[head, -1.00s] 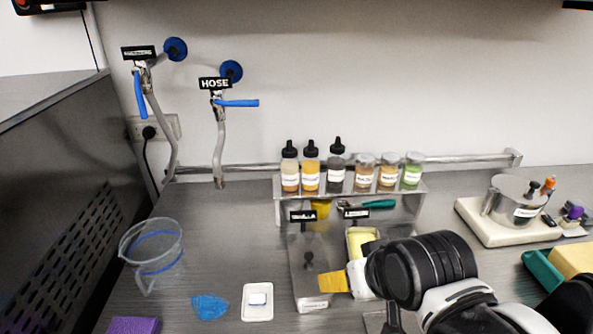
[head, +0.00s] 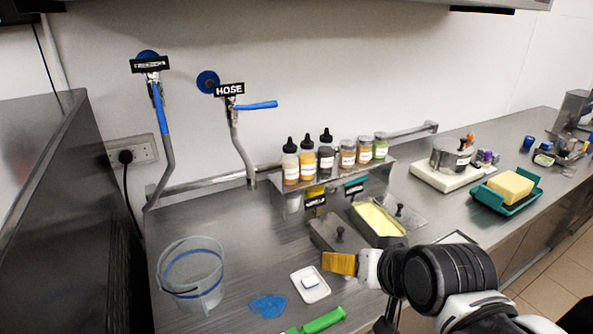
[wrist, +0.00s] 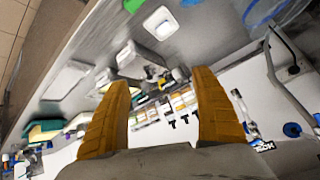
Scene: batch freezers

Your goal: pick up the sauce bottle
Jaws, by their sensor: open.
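Three sauce bottles with black nozzle caps stand upright on a raised steel shelf (head: 340,176) in the head view: a pale-and-orange one (head: 290,167), an orange one (head: 308,163) and a dark brown one (head: 326,159). I cannot tell which one the task names. The bottles (wrist: 180,103) appear small and inverted between my fingers in the wrist view. My gripper (head: 338,264) is in front of the shelf and apart from the bottles. Its yellow fingers (wrist: 162,82) are spread with nothing held between them.
Several lidded jars (head: 364,151) stand right of the bottles. Below are steel tubs, one with yellow contents (head: 378,220). A clear jug (head: 190,275), a white dish (head: 310,284), a blue cloth (head: 268,305) and a green-handled tool (head: 318,322) lie nearer.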

